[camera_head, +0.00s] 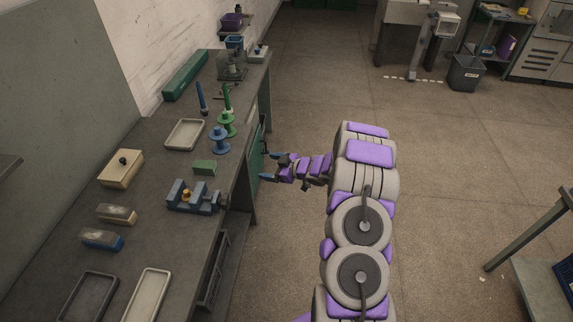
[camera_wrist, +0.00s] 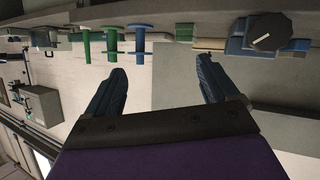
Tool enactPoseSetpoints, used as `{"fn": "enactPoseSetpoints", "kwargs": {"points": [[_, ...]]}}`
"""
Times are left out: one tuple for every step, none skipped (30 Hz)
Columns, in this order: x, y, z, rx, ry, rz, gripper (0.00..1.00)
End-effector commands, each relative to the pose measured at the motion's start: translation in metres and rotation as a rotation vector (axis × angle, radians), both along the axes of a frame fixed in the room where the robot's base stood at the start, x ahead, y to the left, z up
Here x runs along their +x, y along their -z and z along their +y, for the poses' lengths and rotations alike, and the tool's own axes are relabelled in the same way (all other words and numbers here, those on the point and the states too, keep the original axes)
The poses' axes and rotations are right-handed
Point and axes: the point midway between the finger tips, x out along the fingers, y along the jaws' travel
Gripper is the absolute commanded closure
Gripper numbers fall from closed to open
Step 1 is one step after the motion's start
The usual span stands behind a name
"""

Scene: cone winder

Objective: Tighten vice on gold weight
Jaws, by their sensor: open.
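The blue vice (camera_head: 195,197) stands near the right edge of the workbench in the head view. The small gold weight (camera_head: 186,195) sits between its jaws; I cannot tell whether both jaws touch it. My gripper (camera_head: 268,167) is off the bench's right side, beyond and to the right of the vice, apart from it. In the wrist view my gripper (camera_wrist: 163,75) is open and empty, with its two dark blue fingers spread. The vice's dark knob (camera_wrist: 270,32) shows at the upper right of that view, beyond the right finger.
Green and blue spools (camera_head: 219,138), a green block (camera_head: 204,167) and a pale tray (camera_head: 185,134) are near the vice. A wooden box (camera_head: 121,168), two brushes (camera_head: 102,239) and more trays (camera_head: 147,295) lie along the bench. The floor to the right is open.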

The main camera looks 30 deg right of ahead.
Motion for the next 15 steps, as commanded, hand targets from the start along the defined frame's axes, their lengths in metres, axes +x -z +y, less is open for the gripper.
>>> {"fn": "enactPoseSetpoints", "kwargs": {"points": [[0.004, -0.006, 0.0, -0.019, 0.016, 0.004, 0.13], [0.006, -0.009, -0.001, -0.03, 0.026, 0.01, 0.13], [0.008, -0.012, -0.002, -0.044, 0.043, 0.018, 0.13], [0.009, -0.015, -0.003, -0.056, 0.054, 0.024, 0.13], [0.011, -0.018, -0.005, -0.067, 0.067, 0.029, 0.13], [0.013, -0.022, -0.005, -0.08, 0.081, 0.035, 0.13], [0.014, -0.025, -0.006, -0.09, 0.092, 0.04, 0.13], [0.015, -0.028, -0.007, -0.1, 0.105, 0.047, 0.13], [0.016, -0.031, -0.008, -0.115, 0.12, 0.056, 0.13], [0.016, -0.034, -0.009, -0.123, 0.132, 0.061, 0.13], [0.017, -0.038, -0.01, -0.132, 0.143, 0.065, 0.13], [0.018, -0.043, -0.012, -0.146, 0.16, 0.072, 0.13], [0.018, -0.045, -0.013, -0.156, 0.171, 0.079, 0.13], [0.019, -0.048, -0.013, -0.164, 0.183, 0.085, 0.13], [0.019, -0.052, -0.014, -0.174, 0.197, 0.093, 0.13]]}}
